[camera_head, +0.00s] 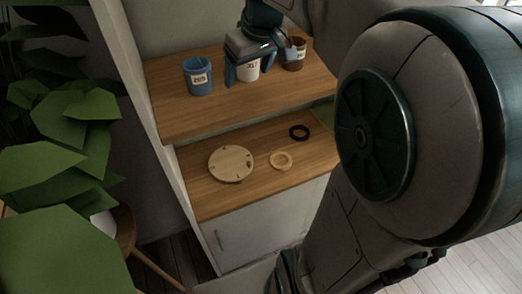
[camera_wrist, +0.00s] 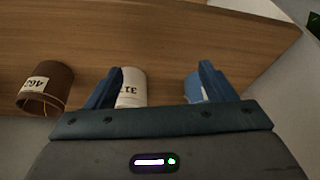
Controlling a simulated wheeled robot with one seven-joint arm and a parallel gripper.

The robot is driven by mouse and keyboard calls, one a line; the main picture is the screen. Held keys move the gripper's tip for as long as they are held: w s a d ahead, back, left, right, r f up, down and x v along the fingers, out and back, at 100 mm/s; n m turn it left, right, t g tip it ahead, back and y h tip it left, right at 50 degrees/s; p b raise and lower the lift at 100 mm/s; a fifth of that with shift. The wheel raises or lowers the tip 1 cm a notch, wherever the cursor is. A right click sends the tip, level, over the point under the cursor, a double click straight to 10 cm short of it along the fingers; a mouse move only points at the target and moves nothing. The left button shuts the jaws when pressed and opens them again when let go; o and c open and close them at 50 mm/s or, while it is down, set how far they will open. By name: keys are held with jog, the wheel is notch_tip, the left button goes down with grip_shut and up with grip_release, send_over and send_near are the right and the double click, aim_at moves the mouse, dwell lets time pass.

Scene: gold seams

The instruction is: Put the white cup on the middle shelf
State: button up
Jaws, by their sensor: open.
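The white cup (camera_head: 248,73) stands upright on the upper wooden shelf (camera_head: 180,118), between a blue cup (camera_head: 198,77) and a brown cup (camera_head: 295,55). My gripper (camera_head: 249,71) is open over it, a finger showing to the left of the white cup and the other side partly hidden. In the wrist view my gripper (camera_wrist: 160,72) has the white cup (camera_wrist: 132,88) between its spread fingers, closer to the left finger. I cannot tell whether that finger touches it. The blue cup (camera_wrist: 194,88) is partly behind the right finger.
The brown cup (camera_wrist: 48,86) stands left in the wrist view. The lower shelf (camera_head: 207,203) holds a round wooden board (camera_head: 230,163), a wooden ring (camera_head: 273,160) and a black ring (camera_head: 299,126). Its front right looks bare. A leafy plant (camera_head: 75,125) stands left.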

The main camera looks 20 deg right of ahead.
jog(key=s+a+f+m, duration=0.1)
jog(key=s+f, duration=0.4)
jog(key=s, duration=0.3)
jog(key=s+a+f+m+h, duration=0.1)
jog(key=s+a+f+m, duration=0.1)
jog(key=s+f, duration=0.3)
jog(key=s, duration=0.3)
jog(key=shift+a+f, duration=0.25)
